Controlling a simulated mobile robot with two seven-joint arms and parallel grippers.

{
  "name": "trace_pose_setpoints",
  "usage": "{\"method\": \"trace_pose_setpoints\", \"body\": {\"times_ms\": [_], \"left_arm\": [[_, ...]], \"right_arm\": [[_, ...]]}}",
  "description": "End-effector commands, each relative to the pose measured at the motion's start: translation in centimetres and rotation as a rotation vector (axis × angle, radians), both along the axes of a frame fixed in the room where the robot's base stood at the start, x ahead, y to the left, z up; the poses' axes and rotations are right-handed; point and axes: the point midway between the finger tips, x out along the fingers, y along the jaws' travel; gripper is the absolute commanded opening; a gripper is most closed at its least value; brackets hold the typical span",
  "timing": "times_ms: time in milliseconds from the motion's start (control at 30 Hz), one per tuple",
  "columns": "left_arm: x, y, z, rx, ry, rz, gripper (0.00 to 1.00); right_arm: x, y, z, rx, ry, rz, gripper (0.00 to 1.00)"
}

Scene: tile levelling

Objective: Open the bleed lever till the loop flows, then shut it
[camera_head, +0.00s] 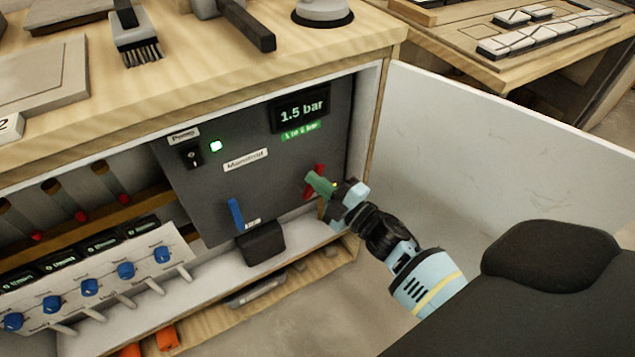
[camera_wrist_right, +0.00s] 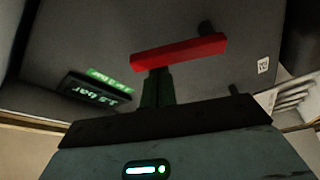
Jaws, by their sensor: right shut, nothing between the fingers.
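A dark panel (camera_head: 290,150) in the open cabinet carries a blue lever (camera_head: 236,214), pointing about upright, and a red lever (camera_head: 320,169). A small label beside the blue lever is too small to read, so I cannot tell surely which is the bleed lever. My right gripper (camera_head: 319,183) is shut, its green fingers at the red lever and partly covering it. In the right wrist view, the shut fingers (camera_wrist_right: 157,85) reach up to the red lever (camera_wrist_right: 180,52), which lies across their tips; contact is unclear. The display (camera_head: 301,109) reads 1.5 bar. My left gripper is not in view.
A pump switch (camera_head: 190,153) sits beside a lit green lamp (camera_head: 216,146). A black cup (camera_head: 262,243) is below the blue lever. Several blue knobs (camera_head: 126,270) line the lower left. The white cabinet door (camera_head: 490,150) stands open at the right.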

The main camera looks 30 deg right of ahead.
Motion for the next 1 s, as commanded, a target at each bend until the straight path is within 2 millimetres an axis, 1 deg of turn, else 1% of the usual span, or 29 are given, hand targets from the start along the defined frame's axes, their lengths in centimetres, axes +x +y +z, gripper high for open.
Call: {"method": "trace_pose_setpoints", "body": {"times_ms": [33, 400, 733, 1000], "left_arm": [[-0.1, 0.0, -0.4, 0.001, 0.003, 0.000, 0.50], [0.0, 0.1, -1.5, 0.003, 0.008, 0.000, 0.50], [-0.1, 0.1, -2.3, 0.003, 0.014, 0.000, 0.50], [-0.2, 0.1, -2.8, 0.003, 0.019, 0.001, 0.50]], "right_arm": [[0.0, -0.3, -0.3, 0.048, 0.000, -0.001, 0.00], [-0.1, -2.4, -1.2, 0.401, -0.011, -0.002, 0.00], [-0.1, -3.8, -2.6, 0.713, -0.023, -0.002, 0.00], [-0.1, -4.5, -3.7, 0.941, -0.031, 0.000, 0.00]]}}
